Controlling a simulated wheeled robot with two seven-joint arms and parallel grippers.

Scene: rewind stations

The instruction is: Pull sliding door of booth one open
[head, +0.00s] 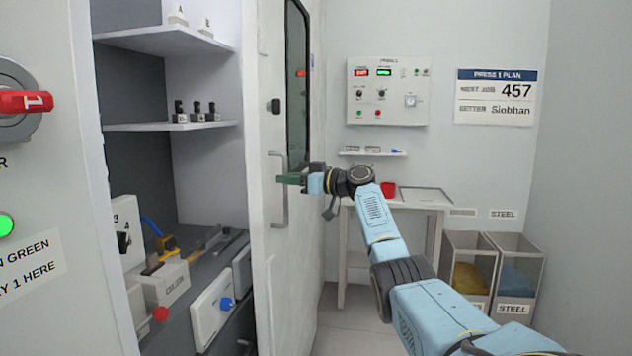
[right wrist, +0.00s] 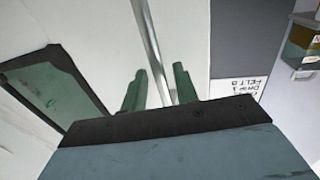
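The sliding door (head: 296,245) is a tall white panel with a dark window (head: 297,80) and a vertical grey bar handle (head: 278,215). The booth interior shows through a wide opening left of the door. My right gripper (head: 289,179) is at the handle's upper part. In the right wrist view its two green fingers (right wrist: 160,88) stand apart, with the handle bar (right wrist: 151,45) running between them, nearer the right finger. A gap shows on the bar's left side, so the gripper looks open around it. My left gripper is not in view.
Inside the opening are shelves (head: 170,126) with small parts and a bench holding boxes. A red lever (head: 25,101) and green lamp (head: 6,224) are on the left panel. Behind my right arm stand a small table (head: 410,200) and bins (head: 470,240). Some floor shows right of the door.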

